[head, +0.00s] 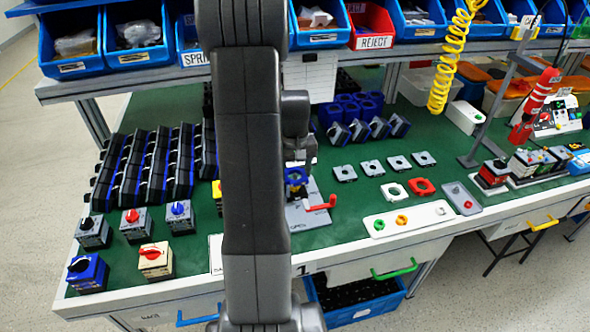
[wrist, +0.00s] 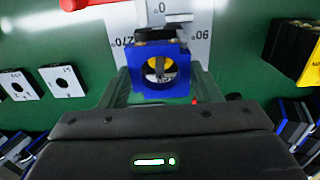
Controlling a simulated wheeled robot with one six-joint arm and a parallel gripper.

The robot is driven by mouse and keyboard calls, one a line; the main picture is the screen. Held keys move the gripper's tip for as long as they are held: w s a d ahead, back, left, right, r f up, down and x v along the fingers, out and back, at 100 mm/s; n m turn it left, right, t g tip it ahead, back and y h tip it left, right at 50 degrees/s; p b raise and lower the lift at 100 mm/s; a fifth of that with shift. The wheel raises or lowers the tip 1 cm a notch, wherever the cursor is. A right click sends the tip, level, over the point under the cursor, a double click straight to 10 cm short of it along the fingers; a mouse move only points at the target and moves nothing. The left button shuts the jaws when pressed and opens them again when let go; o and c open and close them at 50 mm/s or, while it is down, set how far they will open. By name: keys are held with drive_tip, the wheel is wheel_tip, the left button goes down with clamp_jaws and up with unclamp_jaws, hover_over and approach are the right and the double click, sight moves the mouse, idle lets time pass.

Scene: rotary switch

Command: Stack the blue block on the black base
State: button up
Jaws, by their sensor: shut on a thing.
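My gripper (head: 299,160) is shut on the blue block (head: 296,175), over the grey fixture plate (head: 300,213). In the wrist view the blue block (wrist: 181,72) sits between the two fingers of my gripper (wrist: 160,84). It has a round hole, through which something yellow and a grey upright part show. A dark part (wrist: 157,34), perhaps the black base, shows just behind the block, mostly hidden by it. I cannot tell whether the block touches it. The plate (wrist: 202,38) bears the marks 0, 90 and 270.
Grey square plates (head: 372,168) lie to the right, with a white button panel (head: 408,218) in front. Assembled switches (head: 155,260) stand at front left, and dark block racks (head: 150,165) behind them. My arm hides the middle.

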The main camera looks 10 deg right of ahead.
drive_tip(key=shift+f, duration=0.2)
drive_tip(key=o, duration=1.1)
drive_tip(key=shift+c, duration=0.2)
wheel_tip(320, 180, up, 14)
drive_tip(key=shift+f, duration=0.15)
